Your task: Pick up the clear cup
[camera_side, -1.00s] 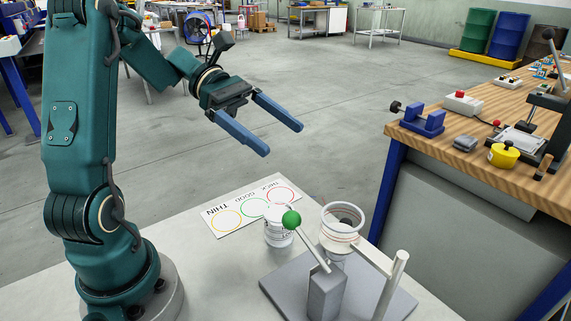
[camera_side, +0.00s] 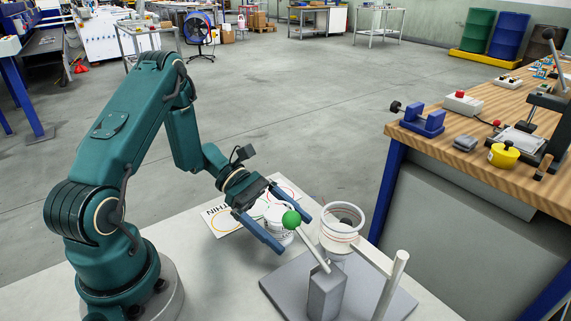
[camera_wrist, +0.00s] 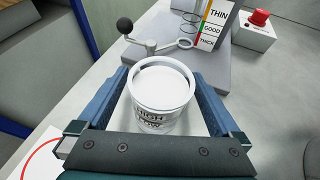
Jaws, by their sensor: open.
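The clear cup (camera_side: 279,226) stands upright on the white table in the side view, partly hidden behind my gripper and the green ball. In the wrist view the cup (camera_wrist: 162,92) shows a pale round opening and dark lettering on its side, partly "HIGH" and "LOW". My gripper (camera_side: 292,233) is open, with one blue finger on each side of the cup. In the wrist view the fingers (camera_wrist: 165,88) flank the cup, and small gaps seem to show beside it. I cannot tell whether either finger touches it.
A printed card (camera_side: 222,220) lies behind the cup. A wooden workbench (camera_side: 475,165) stands at the right.

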